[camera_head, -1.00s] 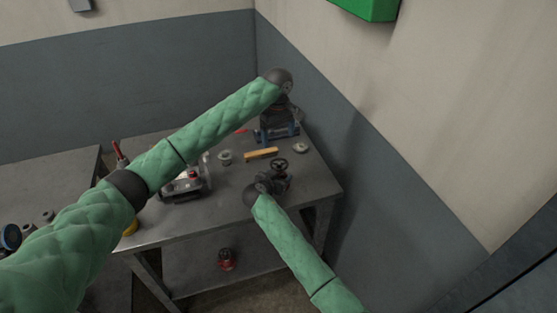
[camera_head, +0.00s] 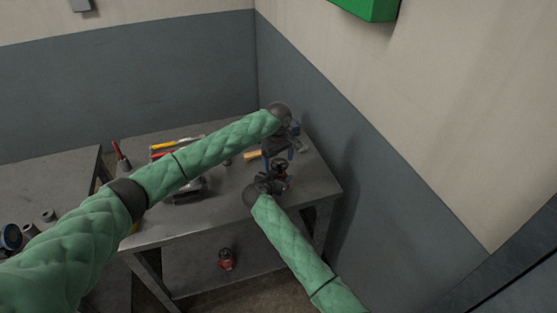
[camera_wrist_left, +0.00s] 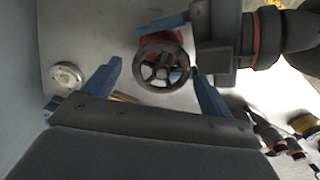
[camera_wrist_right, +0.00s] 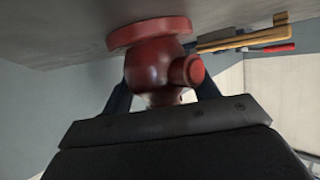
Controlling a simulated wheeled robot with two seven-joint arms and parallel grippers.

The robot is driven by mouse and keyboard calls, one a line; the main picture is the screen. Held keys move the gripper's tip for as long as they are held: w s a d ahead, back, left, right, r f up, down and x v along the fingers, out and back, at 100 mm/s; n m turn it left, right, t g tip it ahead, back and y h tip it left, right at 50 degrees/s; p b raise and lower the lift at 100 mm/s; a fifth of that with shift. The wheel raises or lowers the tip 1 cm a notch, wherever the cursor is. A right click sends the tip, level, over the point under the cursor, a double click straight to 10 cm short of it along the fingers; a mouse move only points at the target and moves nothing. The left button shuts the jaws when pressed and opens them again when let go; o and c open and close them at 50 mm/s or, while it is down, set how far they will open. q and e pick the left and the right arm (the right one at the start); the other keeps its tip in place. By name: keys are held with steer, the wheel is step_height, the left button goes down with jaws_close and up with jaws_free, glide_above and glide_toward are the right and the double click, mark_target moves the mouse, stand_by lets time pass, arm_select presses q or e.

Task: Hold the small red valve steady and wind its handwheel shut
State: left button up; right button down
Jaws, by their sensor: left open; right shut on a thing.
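The red valve (camera_head: 281,176) is upright near the table's front right corner. Its flange is at or close to the tabletop in the right wrist view (camera_wrist_right: 150,34); I cannot tell if they touch. My right gripper (camera_head: 270,184) is shut on its body from the near side. My left gripper (camera_head: 277,152) is open above the valve, pointing down. In the left wrist view the dark spoked handwheel (camera_wrist_left: 162,70) lies ahead of and between the spread blue fingers (camera_wrist_left: 157,88), apparently not gripped. Dark parts of my right gripper are beside it.
The table (camera_head: 225,215) also holds a metal device (camera_head: 186,190), yellow- and red-handled tools (camera_head: 175,147) and a round pale disc (camera_wrist_left: 66,76). A red part (camera_head: 227,259) is on the lower shelf. A wall (camera_head: 375,180) rises close to the table's right side.

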arm_select(q)
steer(key=c, duration=1)
